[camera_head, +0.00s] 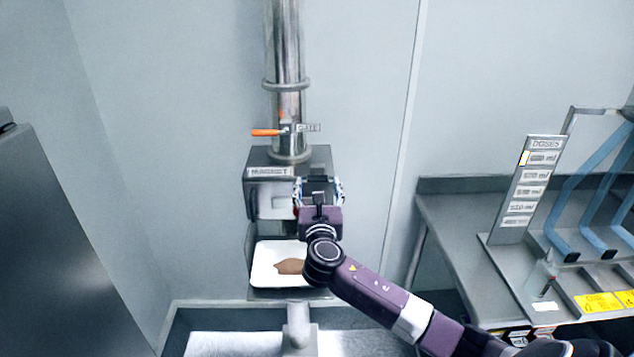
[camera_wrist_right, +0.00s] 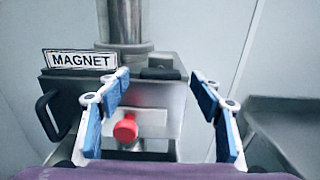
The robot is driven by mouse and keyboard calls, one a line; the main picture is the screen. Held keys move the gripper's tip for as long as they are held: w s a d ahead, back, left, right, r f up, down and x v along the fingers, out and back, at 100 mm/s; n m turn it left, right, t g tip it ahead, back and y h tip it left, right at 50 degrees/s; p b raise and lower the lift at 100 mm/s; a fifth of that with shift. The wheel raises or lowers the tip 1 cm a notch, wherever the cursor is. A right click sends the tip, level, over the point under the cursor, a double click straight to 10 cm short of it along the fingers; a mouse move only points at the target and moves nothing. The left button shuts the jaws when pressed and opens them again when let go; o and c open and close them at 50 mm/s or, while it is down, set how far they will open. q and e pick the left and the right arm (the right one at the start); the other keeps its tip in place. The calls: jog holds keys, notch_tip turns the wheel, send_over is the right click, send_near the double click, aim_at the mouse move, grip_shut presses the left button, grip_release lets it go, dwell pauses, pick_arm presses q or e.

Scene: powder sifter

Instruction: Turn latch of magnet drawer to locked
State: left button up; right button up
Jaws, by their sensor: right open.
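The magnet drawer housing is a steel box (camera_head: 320,156) under a vertical pipe, with a MAGNET label (camera_head: 270,172) that also shows in the right wrist view (camera_wrist_right: 80,60). A red knob (camera_wrist_right: 125,128) on a steel plate, which looks like the latch, is on its front face. A black handle (camera_wrist_right: 46,116) is at the left of the front. My right gripper (camera_head: 318,182) is in front of the box, and its fingers hide part of the front in the head view. In the right wrist view the gripper (camera_wrist_right: 160,85) is open and empty, with the red knob between its fingers, nearer the left one.
An orange-handled valve (camera_head: 266,132) is on the pipe above the box. A white tray (camera_head: 262,275) with brown powder is below it. At right is a steel table (camera_head: 450,215) with a label stand (camera_head: 528,190) and blue bent parts (camera_head: 590,190). A dark grey cabinet stands at left.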

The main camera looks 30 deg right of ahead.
jog(key=shift+w+d, duration=0.35)
jog(key=shift+w, duration=0.05)
jog(key=c, duration=1.2)
jog(key=shift+o, duration=0.2)
